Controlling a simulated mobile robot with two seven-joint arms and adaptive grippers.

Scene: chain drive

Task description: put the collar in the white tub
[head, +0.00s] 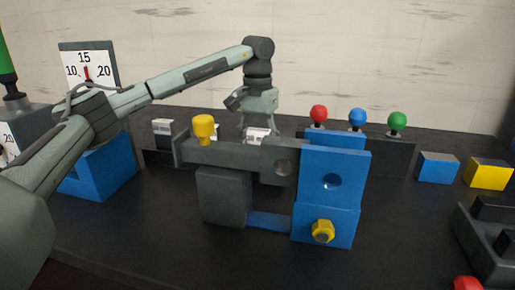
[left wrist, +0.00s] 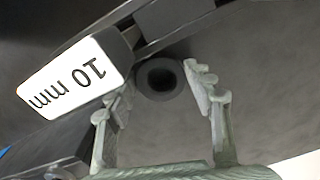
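My left gripper (head: 259,124) points down behind the grey bar in the head view. In the left wrist view its two fingers (left wrist: 160,84) are spread apart. A dark ring that looks like the collar (left wrist: 160,78) lies between and just beyond the fingertips, with a gap on both sides. The collar is hidden in the head view. A white label reading "10 mm" (left wrist: 72,76) is beside it, and a white label (head: 257,135) shows near the gripper in the head view. I see no white tub. My right gripper is out of view.
A grey bar (head: 235,155) with a yellow knob (head: 204,128) and a blue block (head: 333,190) stand in front of the left gripper. Red, blue and green knobs (head: 397,121) stand right. Blue (head: 437,168) and yellow blocks (head: 488,173) sit far right. A dial (head: 88,66) stands left.

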